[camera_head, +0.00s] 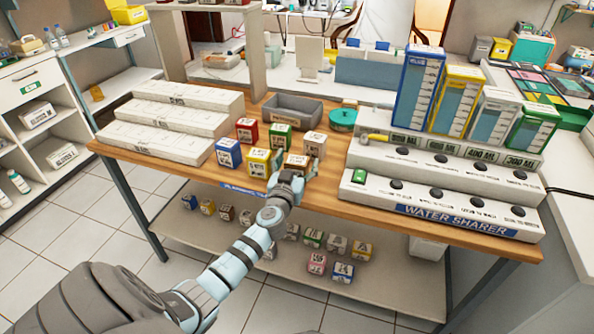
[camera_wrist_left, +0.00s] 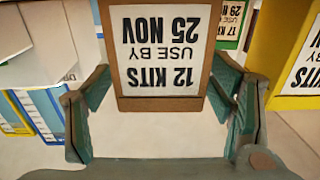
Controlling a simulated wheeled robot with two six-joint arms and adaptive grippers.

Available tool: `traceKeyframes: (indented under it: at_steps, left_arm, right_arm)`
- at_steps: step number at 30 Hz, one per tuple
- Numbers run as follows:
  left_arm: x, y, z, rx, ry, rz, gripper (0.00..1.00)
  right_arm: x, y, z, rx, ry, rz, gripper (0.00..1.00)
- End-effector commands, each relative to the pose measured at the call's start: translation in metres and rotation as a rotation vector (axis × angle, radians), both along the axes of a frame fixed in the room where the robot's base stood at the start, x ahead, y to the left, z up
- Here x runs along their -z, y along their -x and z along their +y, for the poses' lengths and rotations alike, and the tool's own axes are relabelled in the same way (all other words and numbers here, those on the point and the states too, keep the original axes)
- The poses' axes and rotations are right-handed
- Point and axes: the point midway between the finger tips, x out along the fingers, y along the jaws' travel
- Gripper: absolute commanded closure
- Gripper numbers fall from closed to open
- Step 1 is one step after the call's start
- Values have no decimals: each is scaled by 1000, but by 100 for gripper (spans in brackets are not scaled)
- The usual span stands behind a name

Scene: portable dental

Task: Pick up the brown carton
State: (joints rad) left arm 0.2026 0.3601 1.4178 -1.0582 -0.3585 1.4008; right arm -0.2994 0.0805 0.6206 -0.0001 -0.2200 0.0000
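A brown carton (camera_head: 297,161) with a white label stands on the wooden table, at the front right of a group of small coloured cartons. In the left wrist view the brown carton (camera_wrist_left: 161,98) shows its label upside down, reading 12 kits. My left gripper (camera_head: 296,173) is at its near side. In the wrist view the left gripper (camera_wrist_left: 161,82) has one finger on each side of the carton, spread apart; firm contact cannot be seen. A second brown carton (camera_head: 315,143) stands just behind. My right gripper is not in view.
Red (camera_head: 247,130), green (camera_head: 280,137), blue (camera_head: 228,153) and yellow (camera_head: 258,162) cartons crowd close by. A grey tray (camera_head: 292,108) and teal round container (camera_head: 343,119) stand behind. The water sharer rack (camera_head: 440,207) is on the right, white long boxes (camera_head: 155,142) on the left.

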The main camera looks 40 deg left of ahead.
Motion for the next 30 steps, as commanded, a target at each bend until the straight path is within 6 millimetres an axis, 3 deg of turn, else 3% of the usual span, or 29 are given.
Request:
traceKeyframes:
  at_steps: [1, 10, 20, 26, 30]
  left_arm:
    - [0, 0, 0, 0, 0, 0, 31]
    - [0, 0, 0, 0, 0, 0, 78]
    - [-8, 0, 0, 0, 0, -1, 78]
    - [-52, 0, 0, 0, 0, -3, 78]
    - [-108, 0, 0, 1, -1, -5, 78]
  right_arm:
    - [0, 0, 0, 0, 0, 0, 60]
    - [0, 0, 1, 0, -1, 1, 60]
    - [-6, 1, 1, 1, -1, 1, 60]
    - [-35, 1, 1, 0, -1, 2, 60]
    - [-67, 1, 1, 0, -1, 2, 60]
